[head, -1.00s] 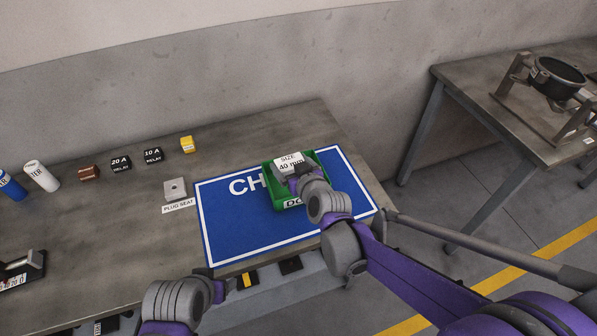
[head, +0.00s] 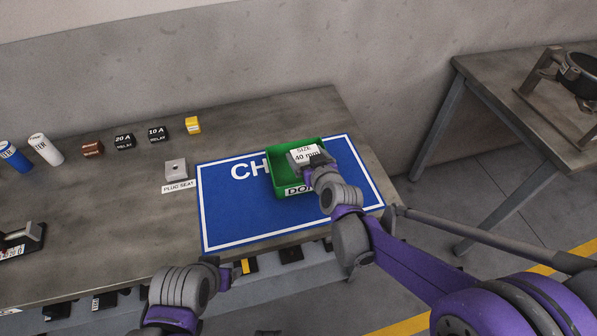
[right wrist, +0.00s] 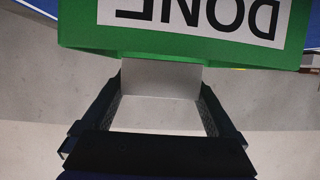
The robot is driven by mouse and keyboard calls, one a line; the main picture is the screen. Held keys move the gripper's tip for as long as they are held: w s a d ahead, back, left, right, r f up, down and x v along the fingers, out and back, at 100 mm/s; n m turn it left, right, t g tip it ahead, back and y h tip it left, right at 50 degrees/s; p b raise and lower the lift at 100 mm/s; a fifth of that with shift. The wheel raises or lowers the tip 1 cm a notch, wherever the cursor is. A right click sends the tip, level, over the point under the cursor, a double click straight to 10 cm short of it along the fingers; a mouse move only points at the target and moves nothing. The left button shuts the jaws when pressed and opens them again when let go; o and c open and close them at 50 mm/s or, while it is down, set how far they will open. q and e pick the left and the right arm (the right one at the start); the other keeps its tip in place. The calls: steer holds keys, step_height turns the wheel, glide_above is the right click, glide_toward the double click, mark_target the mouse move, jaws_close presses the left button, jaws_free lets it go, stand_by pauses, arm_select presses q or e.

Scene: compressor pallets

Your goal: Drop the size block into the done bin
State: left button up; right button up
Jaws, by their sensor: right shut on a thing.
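The size block, a pale block labelled "SIZE 40 mm" (head: 304,154), is held between the fingers of my right gripper (head: 318,164). It also shows in the right wrist view (right wrist: 160,95), with a finger on each side. The done bin, a green open box (head: 282,182), sits on the blue mat. In the head view the block overlaps the right part of the bin's opening; its height above the bin is hard to tell. The bin's "DONE" wall (right wrist: 85,35) fills the top of the wrist view. My left gripper (head: 222,276) is at the table's front edge, its fingers unclear.
The blue mat (head: 235,215) has free room left of the bin. A plug seat (head: 176,169), relay blocks (head: 157,135), a yellow block (head: 193,125) and cylinders (head: 46,149) stand to the left. Another table (head: 500,85) is at the right.

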steer(key=shift+f, duration=0.45)
steer(key=o, duration=1.1)
steer(key=shift+o, duration=0.2)
steer(key=v, duration=1.1)
steer(key=shift+p, duration=0.45)
steer(key=shift+w, duration=0.1)
